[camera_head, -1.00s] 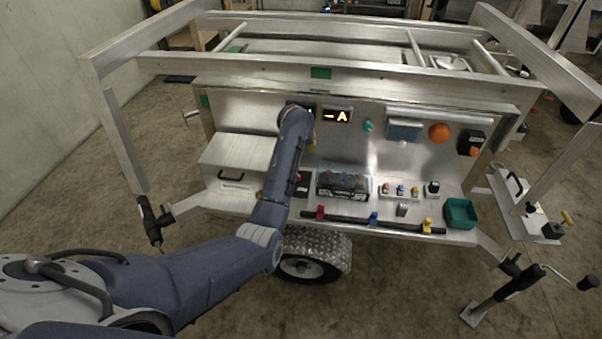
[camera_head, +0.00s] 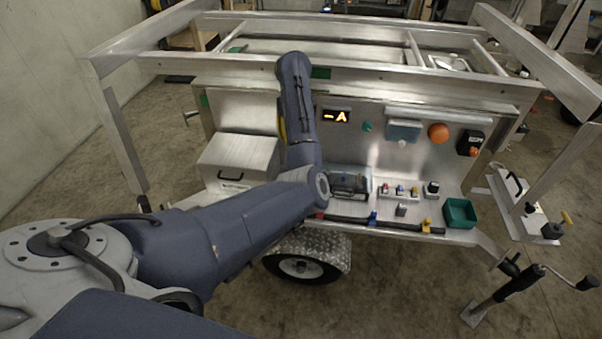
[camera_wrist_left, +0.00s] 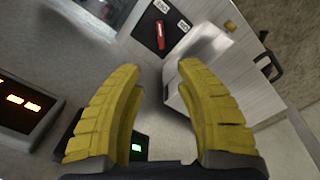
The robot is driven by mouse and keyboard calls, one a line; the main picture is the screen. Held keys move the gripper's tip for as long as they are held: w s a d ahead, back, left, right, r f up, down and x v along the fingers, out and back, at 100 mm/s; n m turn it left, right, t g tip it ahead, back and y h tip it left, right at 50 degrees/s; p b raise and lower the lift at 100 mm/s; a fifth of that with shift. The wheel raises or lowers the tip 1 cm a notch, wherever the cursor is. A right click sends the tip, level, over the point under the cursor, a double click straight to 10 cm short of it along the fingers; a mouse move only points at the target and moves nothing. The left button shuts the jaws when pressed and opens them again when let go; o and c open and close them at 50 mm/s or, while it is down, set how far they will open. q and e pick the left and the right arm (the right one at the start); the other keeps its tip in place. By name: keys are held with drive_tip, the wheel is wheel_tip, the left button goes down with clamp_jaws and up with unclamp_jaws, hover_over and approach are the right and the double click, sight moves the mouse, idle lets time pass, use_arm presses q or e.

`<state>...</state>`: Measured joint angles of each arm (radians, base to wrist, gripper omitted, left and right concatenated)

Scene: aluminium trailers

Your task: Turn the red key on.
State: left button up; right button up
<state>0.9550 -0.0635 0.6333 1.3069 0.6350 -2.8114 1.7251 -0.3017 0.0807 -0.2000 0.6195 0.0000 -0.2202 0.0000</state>
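The red key (camera_wrist_left: 160,35) sits on a black switch plate (camera_wrist_left: 163,25) with two small white labels, at the top of the left wrist view. My left gripper (camera_wrist_left: 163,74) is open and empty, its yellow fingers spread below the key in that view and apart from it. In the head view my left arm reaches up over the trailer panel, and only a little yellow of the gripper shows beside it. The arm hides the key there. My right gripper is not in view.
The aluminium trailer carries a lit display (camera_head: 335,116), an orange dome (camera_head: 438,133), a green bin (camera_head: 460,213) and a shelf box (camera_head: 238,160) left of my arm. A metal cover with a black handle (camera_wrist_left: 268,66) lies close right of the fingers.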

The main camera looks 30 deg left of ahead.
use_arm(q)
wheel_tip(320, 180, down, 15)
drive_tip(key=shift+s+a+r, duration=0.1)
drive_tip(key=shift+s, duration=0.05)
drive_tip(key=shift+f, duration=1.25)
drive_tip(key=shift+o, duration=0.3)
clamp_jaws()
